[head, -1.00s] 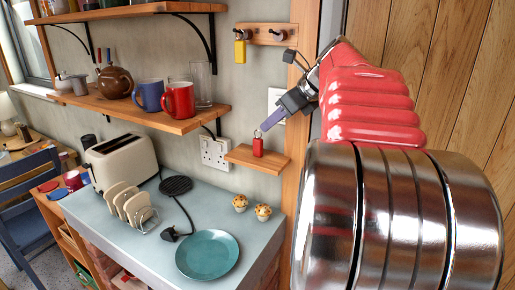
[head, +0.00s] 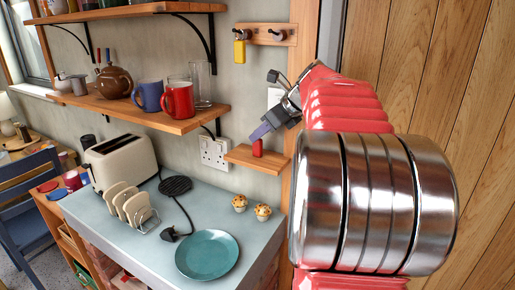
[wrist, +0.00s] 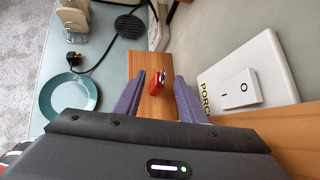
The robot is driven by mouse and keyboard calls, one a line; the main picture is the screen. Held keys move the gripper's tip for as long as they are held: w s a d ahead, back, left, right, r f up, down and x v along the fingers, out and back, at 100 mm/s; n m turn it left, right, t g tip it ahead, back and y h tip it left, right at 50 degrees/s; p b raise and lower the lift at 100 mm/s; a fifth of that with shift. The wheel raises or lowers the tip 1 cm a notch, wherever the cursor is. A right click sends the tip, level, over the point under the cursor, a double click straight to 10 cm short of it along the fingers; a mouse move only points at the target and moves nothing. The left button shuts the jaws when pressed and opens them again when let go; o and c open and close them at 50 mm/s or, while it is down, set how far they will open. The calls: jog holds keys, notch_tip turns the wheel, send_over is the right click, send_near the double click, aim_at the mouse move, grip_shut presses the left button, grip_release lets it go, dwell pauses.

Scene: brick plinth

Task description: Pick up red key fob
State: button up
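The red key fob (head: 257,148) stands on the small wooden wall shelf (head: 238,157), right of the white socket. In the wrist view the fob (wrist: 156,84) with its metal ring shows in the gap between my two purple fingers, with bare shelf on each side of it. My gripper (wrist: 158,82) is open and empty. In the head view my gripper (head: 260,132) is just above the fob, and its finger hides the fob's ring. I cannot tell whether the fingertips reach past the fob.
A white switch plate (wrist: 247,80) is close to the right finger. A yellow key fob (head: 239,52) hangs from the peg rail above. A shelf with mugs (head: 178,99) is at upper left. The counter below holds a teal plate (head: 207,254), two muffins and a toaster (head: 121,160).

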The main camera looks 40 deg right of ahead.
aim_at(257, 143)
jog(key=shift+x, duration=1.2)
jog(key=shift+c, duration=0.5)
grip_shut()
